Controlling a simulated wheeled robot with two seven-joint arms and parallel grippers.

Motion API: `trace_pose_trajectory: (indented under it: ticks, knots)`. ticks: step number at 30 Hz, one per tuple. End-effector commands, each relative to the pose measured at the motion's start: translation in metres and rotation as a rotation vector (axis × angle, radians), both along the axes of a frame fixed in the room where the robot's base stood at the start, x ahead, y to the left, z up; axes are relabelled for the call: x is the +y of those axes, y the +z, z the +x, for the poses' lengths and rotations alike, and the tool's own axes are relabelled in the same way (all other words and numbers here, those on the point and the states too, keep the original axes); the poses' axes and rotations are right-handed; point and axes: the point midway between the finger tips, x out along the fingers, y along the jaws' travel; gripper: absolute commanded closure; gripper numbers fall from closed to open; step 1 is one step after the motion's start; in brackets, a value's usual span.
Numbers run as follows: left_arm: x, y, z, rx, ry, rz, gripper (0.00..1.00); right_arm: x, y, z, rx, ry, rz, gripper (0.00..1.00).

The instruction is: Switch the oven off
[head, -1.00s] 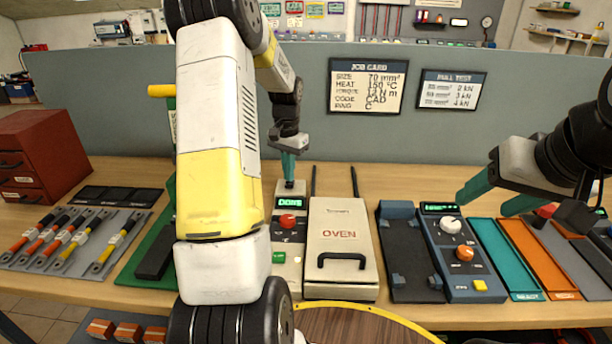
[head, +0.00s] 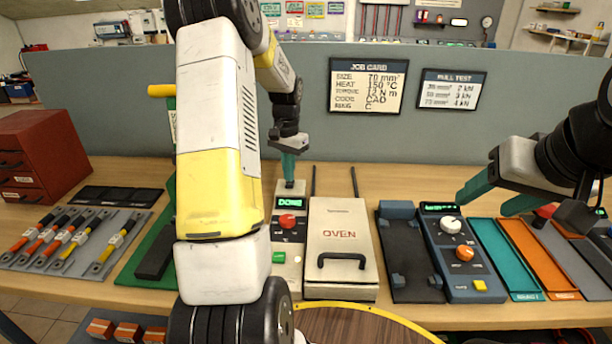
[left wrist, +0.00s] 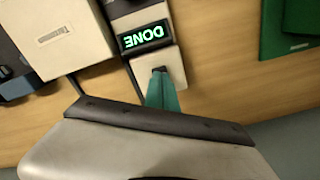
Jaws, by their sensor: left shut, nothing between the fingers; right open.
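The oven (head: 340,222) is a cream box with a black handle on its lid, which is closed, on the bench. Its control panel (head: 287,238) stands to its left, with a green display reading DONE (head: 290,203), a red knob (head: 288,220) and a green button (head: 278,257). The display also shows in the left wrist view (left wrist: 144,37). My left gripper (head: 289,183) is shut, its green fingertips pointing down at a small dark switch (left wrist: 159,70) at the panel's far end. The fingertips appear to touch it; they partly hide it. My right gripper (head: 482,200) is open and empty above the right side.
A dark press unit (head: 410,255) and a blue control box (head: 458,255) stand right of the oven, then teal (head: 505,260) and orange (head: 540,258) trays. A grey partition (head: 250,110) stands behind.

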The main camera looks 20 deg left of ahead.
Motion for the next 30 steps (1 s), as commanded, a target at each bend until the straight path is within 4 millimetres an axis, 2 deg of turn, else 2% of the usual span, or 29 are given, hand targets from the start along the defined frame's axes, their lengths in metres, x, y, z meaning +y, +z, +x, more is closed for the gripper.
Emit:
trace_pose_trajectory:
  ticks: [30]
  knots:
    - [0.000,-0.011,0.000,0.001,0.000,0.000,1.00,0.000,0.000,0.000,0.000,0.000,0.000,0.41]
